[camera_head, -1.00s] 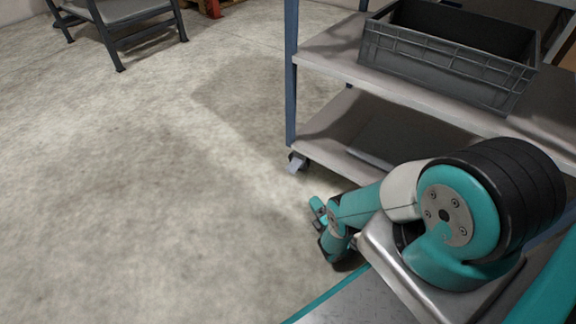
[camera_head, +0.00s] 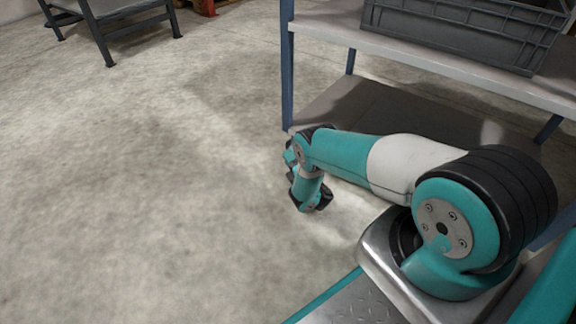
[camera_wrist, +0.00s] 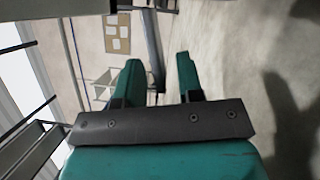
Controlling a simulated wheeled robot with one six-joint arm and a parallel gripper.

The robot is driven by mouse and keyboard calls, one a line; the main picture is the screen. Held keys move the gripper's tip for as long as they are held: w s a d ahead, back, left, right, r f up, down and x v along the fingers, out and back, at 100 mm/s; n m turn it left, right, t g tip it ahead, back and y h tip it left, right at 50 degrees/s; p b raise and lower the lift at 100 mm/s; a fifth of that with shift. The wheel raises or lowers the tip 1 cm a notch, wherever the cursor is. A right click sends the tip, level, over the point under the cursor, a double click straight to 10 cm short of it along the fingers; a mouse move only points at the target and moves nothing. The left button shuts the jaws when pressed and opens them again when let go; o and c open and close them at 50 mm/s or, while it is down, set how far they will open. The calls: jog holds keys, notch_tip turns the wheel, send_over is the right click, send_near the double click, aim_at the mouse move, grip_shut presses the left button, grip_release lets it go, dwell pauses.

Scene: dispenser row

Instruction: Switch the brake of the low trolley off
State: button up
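A trolley with blue posts and two grey decks stands at the right in the head view; its lower deck (camera_head: 375,112) is near the floor. The foot of its near left post (camera_head: 287,70) and the castor there are hidden behind my arm, so no brake lever shows. My wrist is bent down in front of that corner, above the floor. In the wrist view my gripper (camera_wrist: 158,68) has its two teal fingers apart with nothing between them. I cannot tell whether anything touches the trolley.
A grey crate (camera_head: 465,38) sits on the trolley's upper deck. A dark-legged table (camera_head: 108,28) stands far at the upper left, with a red object (camera_head: 207,8) behind it. The floor (camera_head: 150,190) at the left is clear. A notice board (camera_wrist: 117,33) hangs in the wrist view.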

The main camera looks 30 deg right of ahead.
jog(key=shift+w+b, duration=0.3)
jog(key=shift+w, duration=0.15)
jog(key=shift+r, duration=0.1)
jog(key=shift+c, duration=0.5)
